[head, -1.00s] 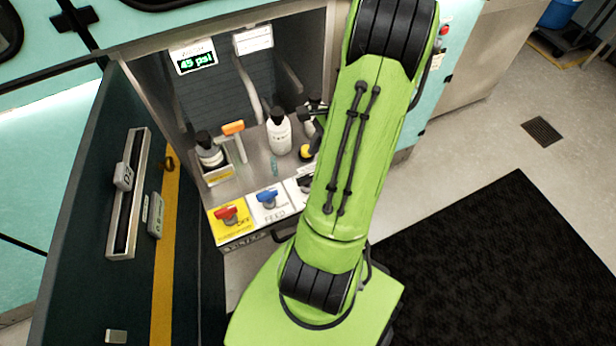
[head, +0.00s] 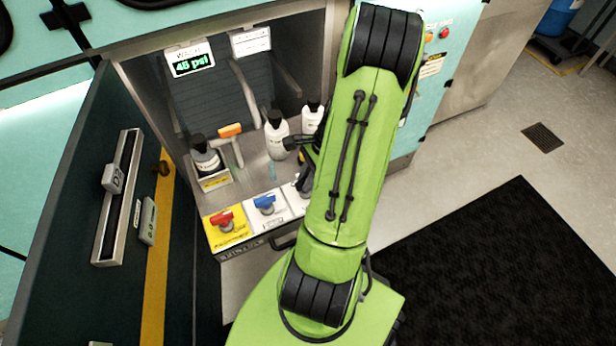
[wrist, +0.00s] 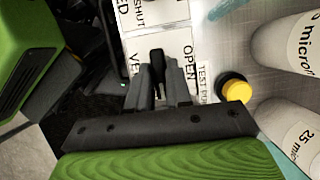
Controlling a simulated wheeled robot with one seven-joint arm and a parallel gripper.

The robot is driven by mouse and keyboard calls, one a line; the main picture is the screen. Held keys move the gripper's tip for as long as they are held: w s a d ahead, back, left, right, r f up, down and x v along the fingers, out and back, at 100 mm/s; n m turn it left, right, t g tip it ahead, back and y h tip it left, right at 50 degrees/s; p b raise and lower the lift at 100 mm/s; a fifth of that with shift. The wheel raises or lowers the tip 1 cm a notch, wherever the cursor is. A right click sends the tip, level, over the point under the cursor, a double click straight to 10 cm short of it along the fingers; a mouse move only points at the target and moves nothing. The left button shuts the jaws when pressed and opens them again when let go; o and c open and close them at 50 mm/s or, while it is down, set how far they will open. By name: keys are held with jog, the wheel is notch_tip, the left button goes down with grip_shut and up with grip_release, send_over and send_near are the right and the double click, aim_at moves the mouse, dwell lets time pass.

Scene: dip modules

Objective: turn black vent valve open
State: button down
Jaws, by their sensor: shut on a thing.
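The black vent valve handle (wrist: 157,62) shows in the wrist view, between the fingers of my gripper (wrist: 157,92). The fingers are shut on it. It stands on a white vent plate (wrist: 182,47) with the word OPEN on it and lettering that starts with VE. The handle points away from the gripper body, roughly up the picture. In the head view my arm hides the valve and most of its plate (head: 291,199); only a strip of the plate shows.
A red valve (head: 225,220) and a blue valve (head: 265,203) stand left of the vent plate. A yellow button (wrist: 232,90) and white bottles (wrist: 290,50) are close right of my gripper in the wrist view. A display (head: 191,62) reads 45 psi. The cabinet door (head: 110,200) stands open.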

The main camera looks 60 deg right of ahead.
jog(key=shift+n, duration=0.4)
jog(key=n+g+p, duration=0.1)
jog(key=n+p, duration=0.1)
jog(key=shift+n, duration=0.4)
jog(key=n+g, duration=0.1)
jog(key=n, duration=0.1)
jog(key=n+g+p, duration=0.1)
jog(key=n, duration=0.2)
jog(key=shift+w+f+g, duration=0.1)
jog(key=shift+w+g, duration=0.05)
jog(key=shift+g, duration=0.15)
jog(key=n, duration=0.2)
jog(key=n+g+p, duration=0.1)
jog(key=n, duration=0.2)
jog(key=shift+w+a+g, duration=0.1)
jog(key=shift+g, duration=0.2)
jog(key=shift+a+n+g+h+p, duration=0.15)
jog(key=shift+n+g+h+p, duration=0.4)
jog(key=shift+n, duration=1.65)
jog(key=shift+h, duration=0.35)
jog(key=c, duration=1.1)
grip_release()
jog(key=shift+w, duration=0.1)
